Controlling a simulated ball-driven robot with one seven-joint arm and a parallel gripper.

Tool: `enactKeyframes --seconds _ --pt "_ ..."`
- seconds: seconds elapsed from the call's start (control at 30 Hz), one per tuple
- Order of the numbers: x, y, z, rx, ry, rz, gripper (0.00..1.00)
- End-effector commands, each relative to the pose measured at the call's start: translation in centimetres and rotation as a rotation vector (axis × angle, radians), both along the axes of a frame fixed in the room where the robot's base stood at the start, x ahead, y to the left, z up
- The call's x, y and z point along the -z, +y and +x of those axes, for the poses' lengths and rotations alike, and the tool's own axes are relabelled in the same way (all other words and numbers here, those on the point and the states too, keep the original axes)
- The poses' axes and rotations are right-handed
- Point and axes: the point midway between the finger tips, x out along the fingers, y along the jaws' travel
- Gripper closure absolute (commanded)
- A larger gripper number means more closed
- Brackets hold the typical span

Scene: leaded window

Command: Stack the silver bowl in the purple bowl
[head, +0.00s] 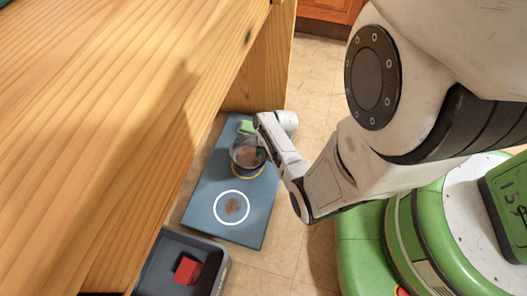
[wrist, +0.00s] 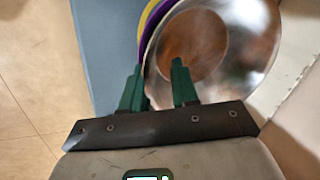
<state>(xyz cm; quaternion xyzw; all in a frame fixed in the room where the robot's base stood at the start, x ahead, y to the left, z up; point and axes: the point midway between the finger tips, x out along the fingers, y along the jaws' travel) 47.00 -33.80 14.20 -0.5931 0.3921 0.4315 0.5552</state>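The silver bowl (wrist: 235,45) fills the upper right of the wrist view; a brown patch shows inside it. The purple bowl (wrist: 149,22), with a yellow outer edge, shows as an arc along the silver bowl's left side. In the head view the silver bowl (head: 246,150) sits over the purple bowl (head: 248,175), apparently in it; how deep I cannot tell. My gripper (wrist: 157,66) is open at the silver bowl's near rim. Its left green finger is outside the rim and the right one over the inside, with a gap between. In the head view my arm hides the fingers.
The bowls are on a blue mat (head: 205,185) on the tiled floor. A white ring (head: 218,216) around a brown patch lies nearer. A green object (head: 246,127) is behind the bowls. A dark tray (head: 160,262) holds a red block (head: 187,270). A wooden table (head: 120,90) overhangs at left.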

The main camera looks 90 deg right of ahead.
Motion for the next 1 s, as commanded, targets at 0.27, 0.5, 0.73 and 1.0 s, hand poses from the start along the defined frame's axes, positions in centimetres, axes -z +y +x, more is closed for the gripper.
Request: enactKeyframes --seconds 0.27,0.5,0.73,1.0 --pt "-3.1 0.8 -0.7 -0.003 0.002 0.019 0.67" --pt "-8.2 0.4 -2.3 -0.002 0.002 0.013 0.67" --pt "-11.4 0.3 -3.5 -0.002 0.003 0.012 0.67" --pt "-12.3 0.3 -3.8 -0.009 0.004 0.010 0.67"
